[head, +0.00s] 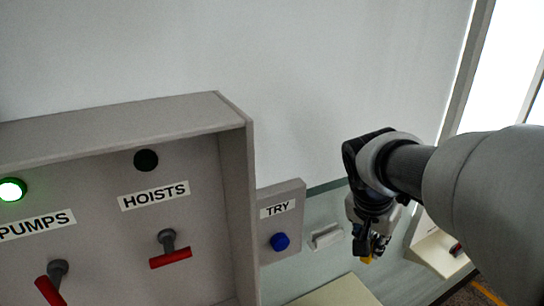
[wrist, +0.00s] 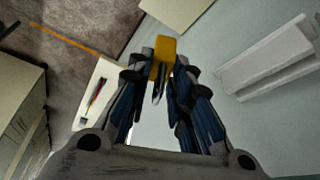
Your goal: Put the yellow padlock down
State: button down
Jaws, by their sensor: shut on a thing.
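My gripper (head: 370,246) is shut on the yellow padlock (head: 367,260), which shows only as a small yellow patch below the fingers in the head view. In the wrist view the padlock's yellow body (wrist: 164,47) sticks out between the fingertips of my gripper (wrist: 160,66). A dark narrow part hangs between the fingers behind the body. The padlock appears held above the pale grey-green surface (wrist: 225,35); its exact height cannot be told.
A grey panel (head: 110,220) with PUMPS and HOISTS labels and red handles stands left. A TRY box (head: 290,200) has a blue button (head: 280,241). A pale ridged block (head: 326,237) lies right of it. A cream tray (head: 437,262) holding small coloured items is further right.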

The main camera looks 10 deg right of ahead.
jog(key=shift+w+d+f, duration=0.55)
jog(key=shift+w+f, duration=0.05)
jog(key=shift+w, duration=0.05)
jog(key=shift+a+f+b, duration=0.1)
jog(key=shift+f+b, duration=3.1)
jog(key=shift+f, duration=6.35)
jog(key=shift+f, duration=0.1)
jog(key=shift+f, duration=0.1)
jog(key=c, duration=1.4)
grip_release()
jog(key=shift+c, duration=0.2)
